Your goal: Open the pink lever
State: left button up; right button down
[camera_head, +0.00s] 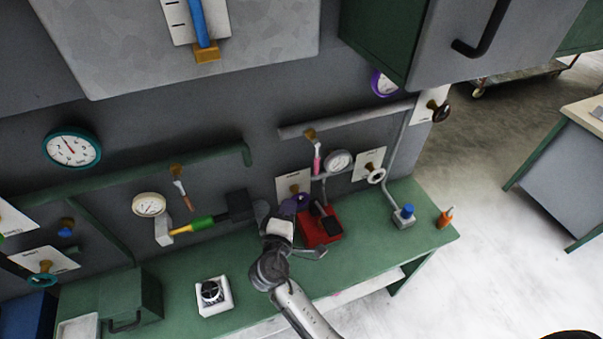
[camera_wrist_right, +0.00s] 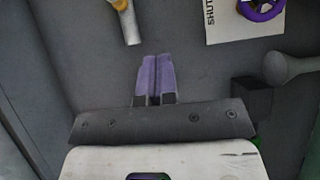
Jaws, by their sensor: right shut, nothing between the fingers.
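The pink lever (camera_head: 317,162) hangs down from a brass-coloured pivot on the grey wall panel, left of a round gauge, in the head view. My right gripper (camera_head: 288,207) is below and to the left of it, apart from it, close to the wall above the green bench. In the right wrist view its two purple fingertips (camera_wrist_right: 157,78) are together and empty, in front of the grey panel. I cannot make out the pink lever in the wrist view. My left gripper is not in view.
A purple handwheel (camera_head: 301,200) on a white plate is right beside my right gripper; it also shows in the wrist view (camera_wrist_right: 262,8). A red box (camera_head: 320,228) stands on the bench (camera_head: 250,270). A yellow-green handle (camera_head: 195,225) is to the left. A brown-tipped lever (camera_head: 184,195) hangs above it.

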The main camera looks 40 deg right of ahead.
aim_at(317, 160)
dwell(0.5)
jog(key=s+d+p+x, duration=0.1)
jog(key=s+x, duration=0.1)
jog(key=x, duration=1)
jog(key=shift+w+d, duration=0.15)
jog(key=shift+d, duration=0.55)
jog(key=shift+f, duration=0.1)
jog(key=shift+d+f+n, duration=0.1)
jog(key=shift+n, duration=0.2)
